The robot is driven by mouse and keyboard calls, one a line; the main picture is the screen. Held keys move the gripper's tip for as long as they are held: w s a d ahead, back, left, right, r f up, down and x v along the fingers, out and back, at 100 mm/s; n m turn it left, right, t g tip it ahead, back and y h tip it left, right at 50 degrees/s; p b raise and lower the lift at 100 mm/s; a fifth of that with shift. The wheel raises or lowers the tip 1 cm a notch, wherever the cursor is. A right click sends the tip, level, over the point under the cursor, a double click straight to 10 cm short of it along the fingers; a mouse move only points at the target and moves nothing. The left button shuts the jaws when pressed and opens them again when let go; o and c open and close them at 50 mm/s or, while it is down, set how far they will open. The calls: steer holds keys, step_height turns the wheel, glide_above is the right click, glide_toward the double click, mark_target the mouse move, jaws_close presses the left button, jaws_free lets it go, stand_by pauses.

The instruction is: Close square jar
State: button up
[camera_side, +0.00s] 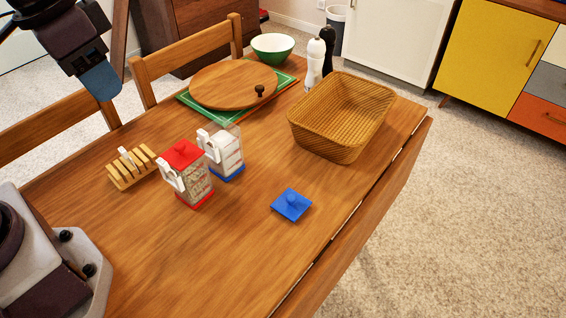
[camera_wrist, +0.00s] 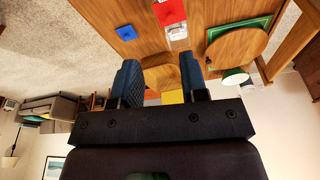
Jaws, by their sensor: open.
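The square jar with a blue base (camera_side: 226,158) stands upright on the table with no lid on its top. It also shows in the wrist view (camera_wrist: 177,33). A blue square lid with a round knob (camera_side: 291,205) lies apart from it, knob up, on the table to its right. It also shows in the wrist view (camera_wrist: 126,33). A similar jar with a red lid and red base (camera_side: 187,174) stands just left of the blue-based jar. My gripper (camera_side: 101,82) is open and empty, high above the table at the upper left, away from jar and lid.
A wicker basket (camera_side: 305,132) stands behind the blue lid. A round wooden board (camera_side: 220,88) lies on a green mat, with a green bowl (camera_side: 272,45) and two mills (camera_side: 315,62) behind. A slatted wooden rack (camera_side: 131,170) is left of the jars. The front table is clear.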

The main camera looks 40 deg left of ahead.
steer(key=w+d+f+g, duration=0.2)
steer(key=w+d+f, duration=0.5)
steer(key=w+f, duration=0.15)
steer(key=g, duration=0.1)
glide_above(292, 197)
steer(key=s+a, duration=0.2)
steer(key=s, duration=0.1)
steer(key=shift+y, duration=0.4)
steer(key=f, duration=1.3)
steer(key=shift+s+d+f, duration=0.1)
steer(key=shift+d+f, duration=0.15)
steer(key=w, duration=0.1)
steer(key=w+d, duration=0.1)
steer(key=w+n, duration=0.1)
steer(key=shift+d+r+t, duration=0.25)
steer(key=shift+t, duration=0.05)
steer(key=shift+f+n, duration=0.15)
steer(key=shift+n, duration=0.15)
steer(key=shift+f, duration=2.05)
steer(key=shift+f, duration=0.1)
steer(key=shift+f, duration=1.85)
steer(key=shift+r, duration=0.15)
